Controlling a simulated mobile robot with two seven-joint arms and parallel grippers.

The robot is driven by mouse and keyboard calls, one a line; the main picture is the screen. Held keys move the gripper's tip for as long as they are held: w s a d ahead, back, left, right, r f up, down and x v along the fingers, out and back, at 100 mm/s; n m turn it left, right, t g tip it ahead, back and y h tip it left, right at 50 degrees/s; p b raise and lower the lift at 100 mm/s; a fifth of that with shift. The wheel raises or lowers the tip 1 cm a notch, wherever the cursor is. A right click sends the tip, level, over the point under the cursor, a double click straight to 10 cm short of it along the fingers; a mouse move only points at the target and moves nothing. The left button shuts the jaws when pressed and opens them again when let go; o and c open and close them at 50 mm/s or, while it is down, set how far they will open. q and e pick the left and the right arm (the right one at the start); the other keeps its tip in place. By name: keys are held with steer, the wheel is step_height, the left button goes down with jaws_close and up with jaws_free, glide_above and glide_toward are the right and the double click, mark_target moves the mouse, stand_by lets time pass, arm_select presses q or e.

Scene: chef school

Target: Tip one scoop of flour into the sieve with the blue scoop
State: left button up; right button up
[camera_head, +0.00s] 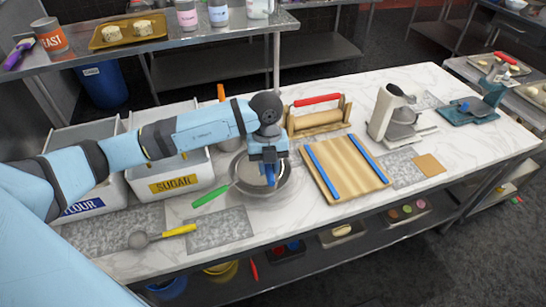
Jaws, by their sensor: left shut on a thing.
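My left gripper (268,163) points down over the round metal sieve (279,187), whose green handle (210,196) sticks out to the left. The gripper is shut on the blue scoop (271,176), of which only a small blue part shows below the fingers, over the sieve's inside. The scoop's bowl is hard to make out, and I cannot tell whether flour is in it or in the sieve. The flour bin (84,207) stands at the left of the counter, partly hidden by my left arm. My right gripper is not in view.
A yellow-handled scoop (160,235) lies in front. A wooden board with blue strips (345,168), a rolling pin rack (318,117) and a white stand mixer (386,112) are on the right.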

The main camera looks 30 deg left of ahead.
arm_select(q)
steer(key=shift+d+f, duration=0.2)
steer(key=shift+f, duration=0.05)
steer(key=shift+s+a+f+t+h, duration=0.2)
steer(key=shift+f+t+h, duration=0.2)
steer(key=shift+t+h, duration=0.25)
steer(key=shift+a+f+t+h+b, duration=0.1)
steer(key=shift+f+t+h+b, duration=0.25)
steer(key=shift+f+h+b, duration=0.15)
steer(key=shift+f+t+h+b, duration=0.15)
steer(key=shift+t+h+b, duration=0.15)
steer(key=shift+h+b, duration=0.25)
steer(key=shift+f+t+h+b, duration=0.2)
steer(key=shift+t+h+b, duration=0.3)
steer(key=shift+b, duration=0.7)
steer(key=shift+t+h+b, duration=0.5)
steer(key=shift+b, duration=0.5)
steer(key=shift+r+p, duration=0.2)
steer(key=shift+p, duration=0.35)
steer(key=shift+f, duration=0.2)
steer(key=shift+s+a+f+n+t+h+b, duration=0.2)
steer(key=shift+t+h+b, duration=0.55)
steer(key=shift+b, duration=1.05)
steer(key=shift+w+d+f+n+t+h+b, duration=0.2)
steer(key=shift+t+h+b, duration=0.5)
steer(key=shift+b, duration=1.05)
steer(key=shift+s+a+f+t+h+b, duration=0.1)
steer(key=shift+f+t+h+b, duration=0.4)
steer(key=shift+b, duration=1.3)
